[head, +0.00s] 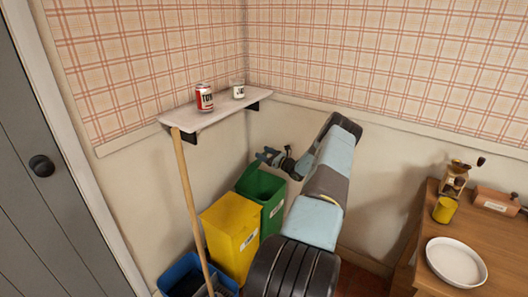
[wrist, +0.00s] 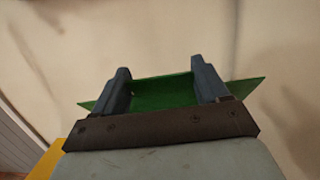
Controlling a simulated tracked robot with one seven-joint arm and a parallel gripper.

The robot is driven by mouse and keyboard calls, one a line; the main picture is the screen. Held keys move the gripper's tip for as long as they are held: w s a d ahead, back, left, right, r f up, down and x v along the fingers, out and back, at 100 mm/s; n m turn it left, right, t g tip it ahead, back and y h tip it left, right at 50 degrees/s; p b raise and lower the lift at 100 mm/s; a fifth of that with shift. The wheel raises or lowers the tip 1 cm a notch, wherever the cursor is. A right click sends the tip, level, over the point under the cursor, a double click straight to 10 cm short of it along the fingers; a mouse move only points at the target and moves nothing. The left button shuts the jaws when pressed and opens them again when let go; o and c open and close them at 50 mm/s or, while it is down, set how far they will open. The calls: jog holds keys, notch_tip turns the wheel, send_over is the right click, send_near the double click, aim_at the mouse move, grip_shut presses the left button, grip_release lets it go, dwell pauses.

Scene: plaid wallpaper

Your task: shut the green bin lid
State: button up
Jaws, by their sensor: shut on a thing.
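The green bin (head: 273,215) stands in the corner below the shelf, to the right of the yellow bin. Its top looks open, with a dark green inner surface showing. My gripper (head: 270,157) is just above the bin's back part, small in the head view. In the wrist view, my gripper (wrist: 163,85) has its two fingers at the green lid (wrist: 165,92), which shows between them and sticks out on both sides. The gripper is shut on the lid. The lid's exact tilt and its hinge are hard to make out.
The yellow bin (head: 231,230) stands shut beside the green one, with a blue bin (head: 181,272) further left. A broom handle (head: 188,200) leans on the shelf (head: 215,104), which holds a red can (head: 204,97) and a white can (head: 238,91). A wooden table (head: 420,258) is at right.

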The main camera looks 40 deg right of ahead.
jog(key=shift+s+d+f, duration=0.15)
jog(key=shift+s+f, duration=0.05)
jog(key=shift+s, duration=0.05)
jog(key=o, duration=1.5)
jog(key=v, duration=1.3)
jog(key=shift+s, duration=0.35)
